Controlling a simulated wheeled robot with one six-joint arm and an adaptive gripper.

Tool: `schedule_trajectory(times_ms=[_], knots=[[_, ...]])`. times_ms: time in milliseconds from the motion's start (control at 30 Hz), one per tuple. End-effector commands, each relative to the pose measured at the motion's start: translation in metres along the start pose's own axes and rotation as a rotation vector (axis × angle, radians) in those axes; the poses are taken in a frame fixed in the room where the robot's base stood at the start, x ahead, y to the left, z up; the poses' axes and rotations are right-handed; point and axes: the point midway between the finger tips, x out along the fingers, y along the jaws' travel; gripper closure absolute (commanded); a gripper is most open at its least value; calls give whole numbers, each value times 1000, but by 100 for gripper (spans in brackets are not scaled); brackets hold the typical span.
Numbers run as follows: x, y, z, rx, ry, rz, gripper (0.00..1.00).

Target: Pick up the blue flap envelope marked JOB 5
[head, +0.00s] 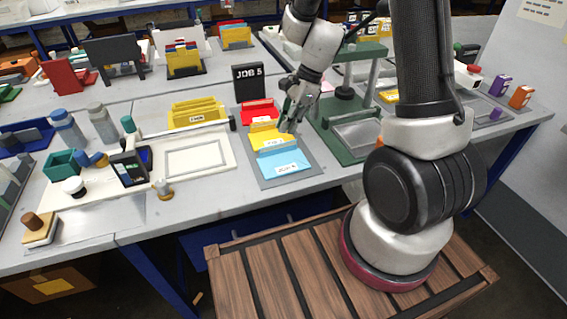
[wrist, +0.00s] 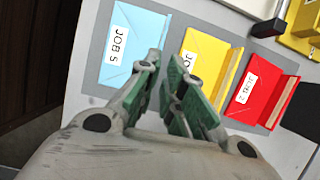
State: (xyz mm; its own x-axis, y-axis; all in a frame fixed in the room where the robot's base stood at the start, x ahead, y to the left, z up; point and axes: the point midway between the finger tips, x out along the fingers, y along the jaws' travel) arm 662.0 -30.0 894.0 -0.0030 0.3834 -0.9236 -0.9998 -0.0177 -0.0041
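The blue flap envelope (head: 283,163) lies flat at the front end of a grey mat (head: 255,174), with a white label. In the wrist view the blue envelope (wrist: 138,30) is at the upper left and its label reads JOB 5. My gripper (head: 290,126) hovers over the mat near the yellow envelope (head: 268,135). In the wrist view my gripper (wrist: 167,68) shows green-padded fingers spread apart with nothing between them. The fingertips appear near the blue envelope's edge, between it and the yellow envelope (wrist: 205,55). The height above the mat is hard to tell.
A red envelope (head: 258,110) lies at the mat's far end, before a black JOB 5 sign (head: 248,82). A green press-like machine (head: 345,118) stands close on the right. A white framed board (head: 197,157) and yellow holder (head: 198,112) are left.

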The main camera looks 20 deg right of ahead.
Motion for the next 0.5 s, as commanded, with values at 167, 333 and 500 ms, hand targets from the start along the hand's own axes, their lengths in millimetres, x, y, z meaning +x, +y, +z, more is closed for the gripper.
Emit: schedule_trajectory(times_ms=[167,333,500], knots=[[21,2,0,6,0,6,90],[46,4,2,6,1,8,90],[69,3,2,5,1,5,90]])
